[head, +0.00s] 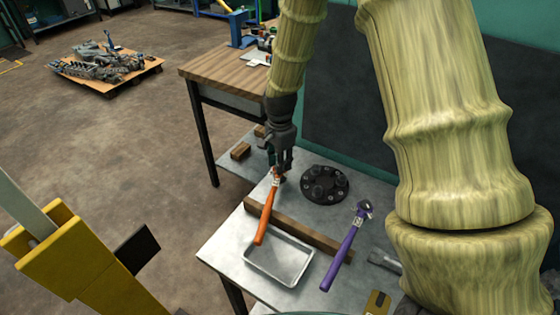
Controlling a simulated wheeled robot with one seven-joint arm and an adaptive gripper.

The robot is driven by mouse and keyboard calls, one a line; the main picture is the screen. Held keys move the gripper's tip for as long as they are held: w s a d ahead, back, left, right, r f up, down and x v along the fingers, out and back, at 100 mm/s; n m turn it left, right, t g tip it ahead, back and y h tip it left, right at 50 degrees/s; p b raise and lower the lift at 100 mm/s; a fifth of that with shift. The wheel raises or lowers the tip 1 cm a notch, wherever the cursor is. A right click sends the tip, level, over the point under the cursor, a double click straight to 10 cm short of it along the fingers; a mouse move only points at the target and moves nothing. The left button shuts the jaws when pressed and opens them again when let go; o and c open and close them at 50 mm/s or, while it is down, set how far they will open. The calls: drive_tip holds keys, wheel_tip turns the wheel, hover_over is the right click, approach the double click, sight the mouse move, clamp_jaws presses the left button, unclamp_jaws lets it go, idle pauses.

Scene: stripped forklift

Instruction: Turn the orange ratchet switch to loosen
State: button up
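The orange ratchet (265,217) lies slanted across a wooden bar on the grey table, its handle toward the metal tray and its head toward the back. My gripper (277,171) points down right at the ratchet's head. The fingers overlap the head in the picture, so I cannot tell whether they touch it or how far apart they are. The switch on the head is too small and too covered to make out.
A purple ratchet (344,246) lies to the right. A black round hub (325,184) sits behind the wooden bar (318,236). An empty metal tray (279,259) is in front. Wooden blocks (241,151) lie at the back left. A dark panel (345,110) stands behind.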

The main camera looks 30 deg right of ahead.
drive_tip(key=shift+c, duration=1.2)
drive_tip(key=n+p, duration=0.2)
drive_tip(key=n, duration=0.1)
drive_tip(key=shift+r, duration=0.15)
drive_tip(key=n+p, duration=0.2)
drive_tip(key=n, duration=0.3)
drive_tip(key=n+p, duration=0.1)
drive_tip(key=n, duration=0.3)
drive_tip(key=shift+n+p, duration=1)
drive_tip(key=shift+n, duration=1.9)
